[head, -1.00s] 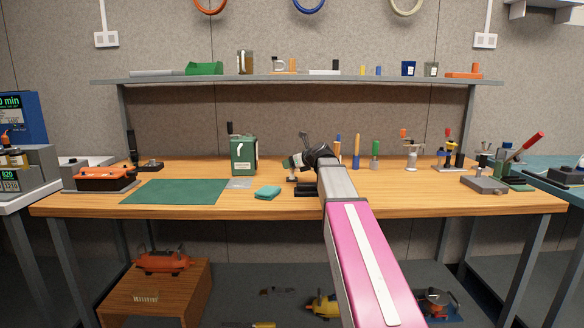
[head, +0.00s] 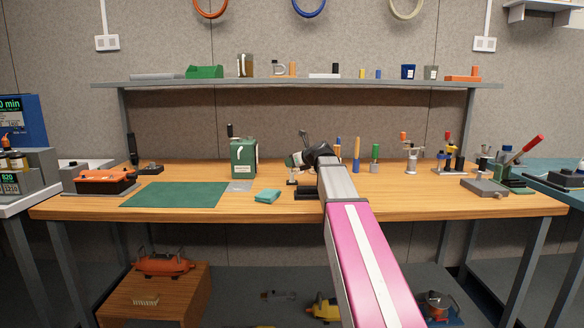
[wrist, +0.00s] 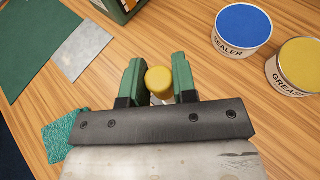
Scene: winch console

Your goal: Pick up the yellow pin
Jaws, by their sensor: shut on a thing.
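The yellow pin shows as a rounded yellow top (wrist: 159,79) in the wrist view, with a paler part just below it. My gripper (wrist: 158,86) has its two green fingers on either side of the pin and is shut on it. The pin's lower part is hidden by the gripper body. In the head view my gripper (head: 299,161) is above the middle of the wooden bench (head: 400,199), partly covered by my arm. The pin cannot be made out there.
A blue-topped sealer can (wrist: 243,28) and a yellow-topped grease can (wrist: 299,66) stand right of my gripper. A green canister (head: 243,158), a green mat (head: 175,194), a metal plate (head: 240,186) and a teal cloth (head: 267,196) are on the left. A shelf (head: 300,80) runs above.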

